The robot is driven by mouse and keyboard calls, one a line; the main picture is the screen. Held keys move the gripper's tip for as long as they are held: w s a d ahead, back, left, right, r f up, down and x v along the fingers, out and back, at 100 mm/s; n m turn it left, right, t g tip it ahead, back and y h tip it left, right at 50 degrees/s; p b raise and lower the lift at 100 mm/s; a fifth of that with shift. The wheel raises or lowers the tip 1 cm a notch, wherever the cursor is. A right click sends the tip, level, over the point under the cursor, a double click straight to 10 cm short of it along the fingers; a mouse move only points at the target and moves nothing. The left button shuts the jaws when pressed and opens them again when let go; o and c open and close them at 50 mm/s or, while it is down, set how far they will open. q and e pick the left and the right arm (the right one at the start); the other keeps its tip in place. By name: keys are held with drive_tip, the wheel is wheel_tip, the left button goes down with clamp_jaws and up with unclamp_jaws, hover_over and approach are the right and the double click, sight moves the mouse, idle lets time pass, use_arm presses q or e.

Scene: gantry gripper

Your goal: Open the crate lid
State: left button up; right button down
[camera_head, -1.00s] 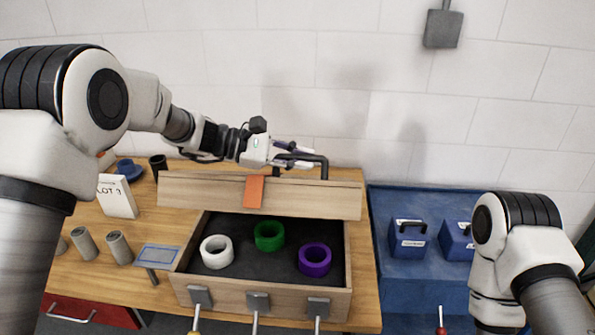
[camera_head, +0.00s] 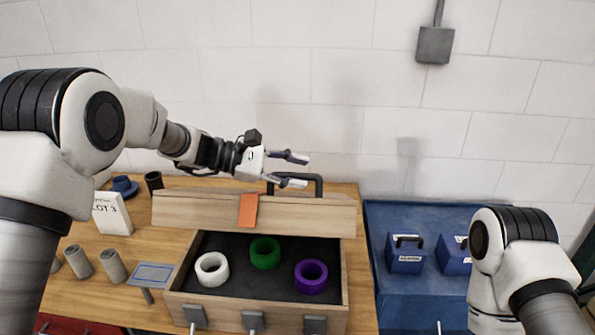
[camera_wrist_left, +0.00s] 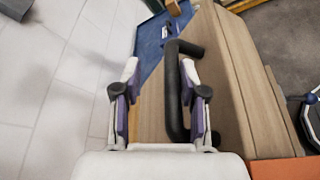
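The wooden crate (camera_head: 258,308) stands on the workbench with its inside showing. Its lid (camera_head: 310,216) is raised at the back edge, with an orange tab (camera_head: 249,210) on its front and a black handle (camera_head: 319,186) on its far side. My left gripper (camera_head: 291,170) is open at the handle. In the left wrist view, the handle (camera_wrist_left: 174,92) lies between the spread fingers of my left gripper (camera_wrist_left: 162,105), closer to the right finger. My right gripper is out of view; only part of that arm shows.
White (camera_head: 212,269), green (camera_head: 265,253) and purple (camera_head: 310,276) rings lie in the crate. Grey cylinders (camera_head: 113,266) and a LOT 3 sign (camera_head: 112,213) stand left. Blue boxes (camera_head: 405,255) sit on a blue surface at right. A wall is behind.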

use_arm(q)
drive_tip(key=v, duration=1.1)
drive_tip(key=shift+a, duration=0.35)
drive_tip(key=shift+d, duration=0.2)
